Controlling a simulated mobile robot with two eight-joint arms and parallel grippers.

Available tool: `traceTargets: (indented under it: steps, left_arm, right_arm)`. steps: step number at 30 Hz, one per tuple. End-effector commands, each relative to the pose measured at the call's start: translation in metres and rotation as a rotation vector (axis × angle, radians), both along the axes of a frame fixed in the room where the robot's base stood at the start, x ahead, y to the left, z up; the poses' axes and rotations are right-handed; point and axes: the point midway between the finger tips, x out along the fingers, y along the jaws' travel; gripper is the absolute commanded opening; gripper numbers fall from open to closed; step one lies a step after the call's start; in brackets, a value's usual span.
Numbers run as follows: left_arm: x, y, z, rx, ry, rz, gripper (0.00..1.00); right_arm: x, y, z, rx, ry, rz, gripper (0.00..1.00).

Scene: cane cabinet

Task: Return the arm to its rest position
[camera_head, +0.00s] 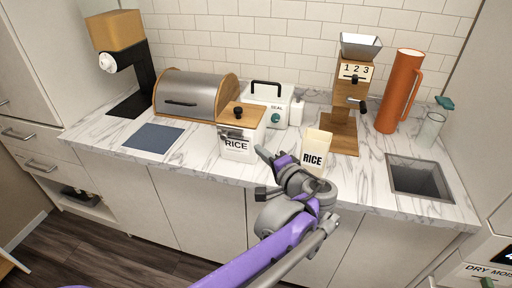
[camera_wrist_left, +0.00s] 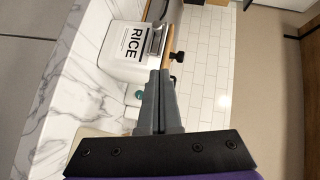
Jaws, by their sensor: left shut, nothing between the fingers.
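My left arm, purple and grey, comes in from the lower part of the head view. Its gripper (camera_head: 264,155) is over the front part of the counter, between a white rice canister (camera_head: 238,152) and a cream rice carton (camera_head: 314,150). In the left wrist view the two grey fingers (camera_wrist_left: 160,100) are together and empty. The canister also shows there, on its side in the picture, beyond the fingertips (camera_wrist_left: 122,45). It has a wooden lid and stands upright on the counter. My right gripper is not in view.
The marble counter (camera_head: 190,158) holds a bread box (camera_head: 196,97), a white SEAL box (camera_head: 268,102), a wooden grain dispenser (camera_head: 346,110), an orange jug (camera_head: 400,90) and a glass jar (camera_head: 430,130). A square basin (camera_head: 418,178) is at right. A blue-grey mat (camera_head: 154,138) lies at left.

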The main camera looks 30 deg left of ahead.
Motion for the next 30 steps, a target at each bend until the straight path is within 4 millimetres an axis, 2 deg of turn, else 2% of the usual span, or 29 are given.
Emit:
traceTargets:
  steps: [16,19,23,25,28,30]
  left_arm:
    - [-0.001,-0.001,0.000,-0.001,0.000,0.001,0.00]
    - [-0.010,0.003,-0.005,-0.039,0.016,0.006,0.00]
    - [-0.045,0.013,-0.032,-0.204,0.077,0.024,0.00]
    - [-0.075,0.014,-0.054,-0.344,0.117,0.033,0.00]
    - [-0.119,0.003,-0.088,-0.572,0.161,0.038,0.00]
    - [-0.148,-0.011,-0.108,-0.733,0.174,0.036,0.00]
  right_arm:
    - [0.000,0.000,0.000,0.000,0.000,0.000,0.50]
    - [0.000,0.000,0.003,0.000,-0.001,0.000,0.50]
    - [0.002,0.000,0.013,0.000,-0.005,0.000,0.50]
    - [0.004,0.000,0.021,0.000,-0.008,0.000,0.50]
    - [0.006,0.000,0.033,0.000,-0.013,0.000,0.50]
    - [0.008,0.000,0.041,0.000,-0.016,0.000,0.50]
